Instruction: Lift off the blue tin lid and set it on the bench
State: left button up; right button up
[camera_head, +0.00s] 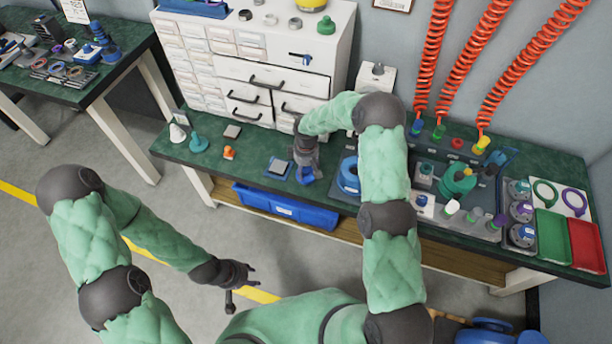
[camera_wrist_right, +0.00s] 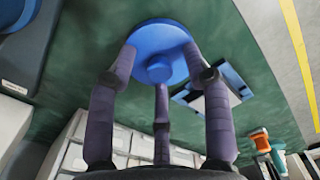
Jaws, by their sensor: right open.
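The blue lid (camera_wrist_right: 160,55) is a round disc with a small knob in the middle. In the head view the lid (camera_head: 306,176) shows on the green bench, left of the blue tin (camera_head: 348,174). My right gripper (camera_head: 305,166) is right over the lid. In the right wrist view its three fingers (camera_wrist_right: 162,75) are open around the knob, with two fingertips close to the lid; contact is unclear. The tin's edge also shows in the right wrist view (camera_wrist_right: 14,12). My left gripper (camera_head: 242,284) hangs open and empty over the floor.
A grey-blue square plate (camera_head: 279,168) lies just left of the lid. An orange-topped item (camera_head: 229,153) stands further left. White drawers (camera_head: 265,90) stand behind, and a blue bin (camera_head: 285,206) sits below the bench's front edge. Fixtures crowd the bench right of the tin.

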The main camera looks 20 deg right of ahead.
grip_shut()
dwell(0.3)
